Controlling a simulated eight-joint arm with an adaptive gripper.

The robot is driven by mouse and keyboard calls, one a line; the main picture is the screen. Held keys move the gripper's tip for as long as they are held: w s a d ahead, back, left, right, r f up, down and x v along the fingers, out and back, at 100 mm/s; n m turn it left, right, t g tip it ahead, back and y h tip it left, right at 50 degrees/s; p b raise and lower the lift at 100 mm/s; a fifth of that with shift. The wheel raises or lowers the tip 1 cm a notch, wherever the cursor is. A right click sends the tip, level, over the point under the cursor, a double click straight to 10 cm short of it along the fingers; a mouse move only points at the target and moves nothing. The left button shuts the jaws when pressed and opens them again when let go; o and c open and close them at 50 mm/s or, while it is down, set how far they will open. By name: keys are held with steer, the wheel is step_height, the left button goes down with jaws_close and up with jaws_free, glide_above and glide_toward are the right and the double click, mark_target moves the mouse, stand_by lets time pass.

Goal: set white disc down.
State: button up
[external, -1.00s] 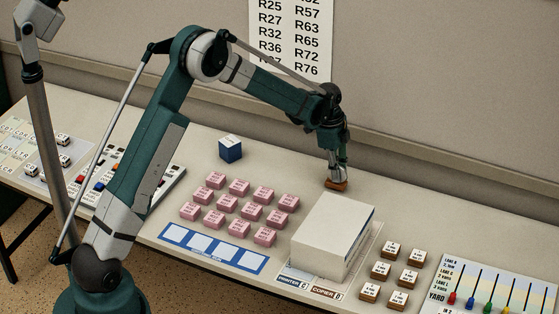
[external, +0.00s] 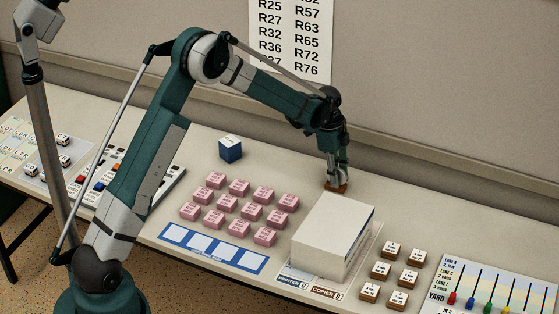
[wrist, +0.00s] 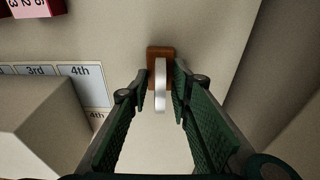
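The white disc (wrist: 161,84) stands on edge in the wrist view, seen nearly edge-on, on a small brown block (wrist: 155,54). In the external view the brown block (external: 341,189) is on the table behind the white box, with a bit of the white disc (external: 337,180) showing above it. My gripper (wrist: 161,84) has one finger on each side of the disc, with narrow gaps visible on both sides. In the external view my gripper (external: 337,176) is low, just over the brown block. Whether the disc sits in a slot is hidden.
A large white box (external: 330,235) stands close in front of my gripper. Several pink blocks (external: 238,187) lie to its left, with a blue cube (external: 230,149) behind them. Several brown-based tiles (external: 392,249) lie at the right.

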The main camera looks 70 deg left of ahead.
steer(key=shift+r, duration=0.15)
steer(key=r, duration=0.4)
steer(key=s+a+r+p, duration=0.1)
steer(key=r, duration=0.7)
steer(key=shift+s+a, duration=0.15)
stand_by(0.7)
steer(key=shift+d+r, duration=0.15)
steer(key=shift+d, duration=0.1)
steer(key=s+d+r+n+t, duration=0.1)
steer(key=s+d+r, duration=0.4)
steer(key=d+r, duration=0.25)
steer(key=s+d+r+n+t+y, duration=0.1)
steer(key=s+d+r+n, duration=0.1)
steer(key=s+d+r, duration=0.55)
steer(key=s+d+r+n, duration=0.1)
steer(key=s+d+r, duration=0.3)
steer(key=d, duration=0.6)
steer(key=s+d+n+t, duration=0.2)
steer(key=s+d, duration=0.6)
steer(key=s, duration=0.4)
steer(key=s+d+n+t, duration=0.2)
steer(key=s+d, duration=0.6)
steer(key=s, duration=0.5)
steer(key=shift+s+f+n, duration=0.2)
steer(key=shift+f+n, duration=0.15)
steer(key=shift+n, duration=0.15)
